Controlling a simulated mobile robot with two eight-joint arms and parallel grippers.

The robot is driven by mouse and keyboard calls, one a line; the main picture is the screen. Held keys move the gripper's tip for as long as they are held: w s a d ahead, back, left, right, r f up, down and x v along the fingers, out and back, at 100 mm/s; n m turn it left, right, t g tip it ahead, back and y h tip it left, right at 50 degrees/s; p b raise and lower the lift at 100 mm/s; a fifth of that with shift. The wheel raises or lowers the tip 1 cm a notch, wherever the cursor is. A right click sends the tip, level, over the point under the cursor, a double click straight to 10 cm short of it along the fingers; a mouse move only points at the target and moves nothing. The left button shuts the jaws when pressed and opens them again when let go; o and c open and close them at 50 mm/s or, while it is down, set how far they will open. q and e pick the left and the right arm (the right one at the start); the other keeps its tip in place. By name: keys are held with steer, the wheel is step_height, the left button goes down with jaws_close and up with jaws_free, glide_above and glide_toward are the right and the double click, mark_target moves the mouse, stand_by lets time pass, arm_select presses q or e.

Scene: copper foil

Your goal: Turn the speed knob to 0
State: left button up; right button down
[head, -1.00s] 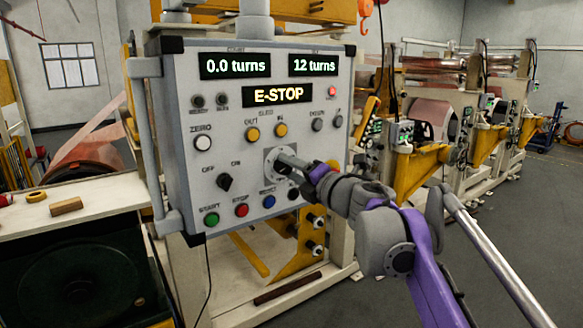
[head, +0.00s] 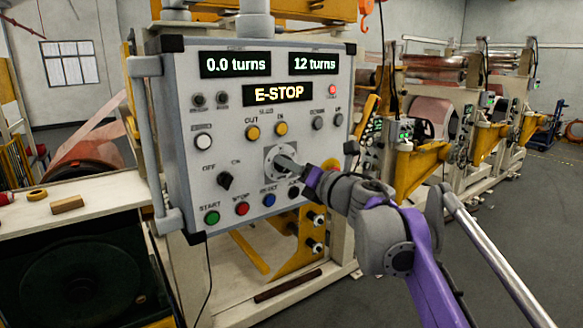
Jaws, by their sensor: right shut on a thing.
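The grey control panel (head: 220,120) fills the middle of the head view. A round pale dial plate (head: 271,172) sits low on its right half, and I take it to be the speed knob's scale. My right gripper (head: 286,163) reaches in from the right and is shut at this dial, on the knob. The knob itself is mostly hidden behind the fingers, so I cannot read its setting. My left gripper is not in view.
Panel displays read "0.0 turns", "12 turns" and "E-STOP" (head: 278,95). A black selector (head: 225,181) and green (head: 212,217), red (head: 241,208) and blue (head: 269,200) buttons lie close to the dial. A workbench (head: 110,196) stands at left.

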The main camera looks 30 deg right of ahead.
steer(key=shift+c, duration=1.6)
jaws_free()
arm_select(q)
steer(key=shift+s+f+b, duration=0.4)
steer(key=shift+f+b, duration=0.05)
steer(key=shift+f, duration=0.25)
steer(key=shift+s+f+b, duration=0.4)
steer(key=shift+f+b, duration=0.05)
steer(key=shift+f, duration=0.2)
arm_select(e)
steer(key=s+d, duration=0.1)
steer(key=s, duration=0.9)
steer(key=shift+s, duration=0.35)
